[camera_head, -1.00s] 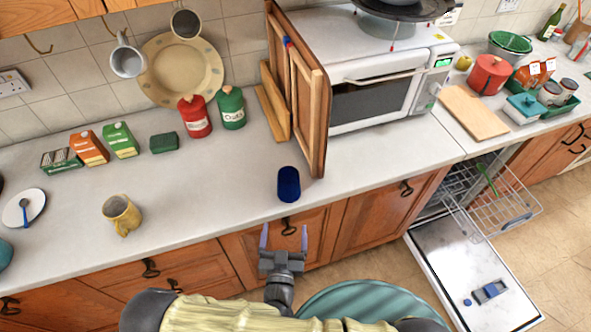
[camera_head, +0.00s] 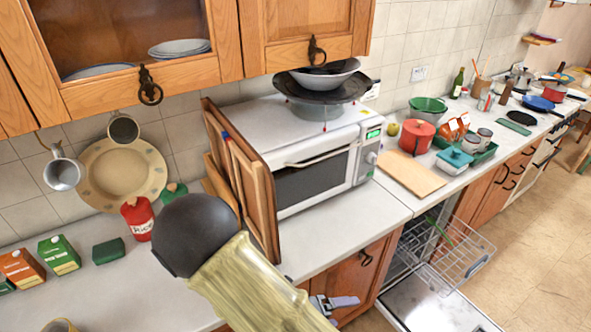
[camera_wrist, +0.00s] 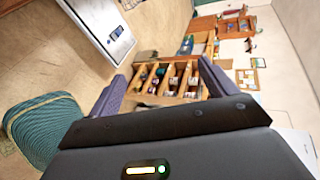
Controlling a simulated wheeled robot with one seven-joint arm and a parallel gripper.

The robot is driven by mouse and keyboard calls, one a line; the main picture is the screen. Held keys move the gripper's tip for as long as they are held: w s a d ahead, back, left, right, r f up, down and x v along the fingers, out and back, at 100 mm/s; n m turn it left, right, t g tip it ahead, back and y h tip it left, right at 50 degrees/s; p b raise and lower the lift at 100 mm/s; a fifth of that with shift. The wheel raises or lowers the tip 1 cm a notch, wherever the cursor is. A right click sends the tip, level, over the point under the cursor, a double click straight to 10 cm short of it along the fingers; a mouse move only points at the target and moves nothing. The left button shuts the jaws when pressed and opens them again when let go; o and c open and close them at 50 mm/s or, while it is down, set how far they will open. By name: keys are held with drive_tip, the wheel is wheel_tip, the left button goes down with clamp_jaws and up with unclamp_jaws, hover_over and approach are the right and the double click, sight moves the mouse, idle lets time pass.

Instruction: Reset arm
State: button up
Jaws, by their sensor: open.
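My gripper (camera_head: 338,303) shows at the lower middle of the head view, low in front of the counter cupboards and partly hidden by my own arm. In the wrist view my gripper (camera_wrist: 160,72) has its two purple fingers spread apart with nothing between them. My arm is raised across the head view, its dark elbow in front of the counter and the wooden boards. The wrist view looks out over the floor toward a distant shelf unit (camera_wrist: 170,82).
The counter (camera_head: 120,292) carries a white microwave (camera_head: 318,180), wooden boards (camera_head: 262,195) and a red jar (camera_head: 137,218). Wall cupboards (camera_head: 300,28) hang above. The dishwasher rack (camera_head: 452,252) is pulled out, its door (camera_wrist: 98,22) lowered. A teal round seat (camera_wrist: 42,130) stands close by.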

drive_tip(key=d+r+n+y, duration=0.2)
drive_tip(key=r+n+y, duration=0.2)
drive_tip(key=n, duration=0.7)
drive_tip(key=w+d+r+n+g+y, duration=0.1)
drive_tip(key=r+n+y, duration=0.3)
drive_tip(key=n, duration=0.6)
drive_tip(key=d+r+n+y, duration=0.3)
drive_tip(key=r+n+y, duration=0.1)
drive_tip(key=n, duration=0.7)
drive_tip(key=shift+w+r+n+g, duration=0.25)
drive_tip(key=shift+w+n+g, duration=0.05)
drive_tip(key=shift+w, duration=0.05)
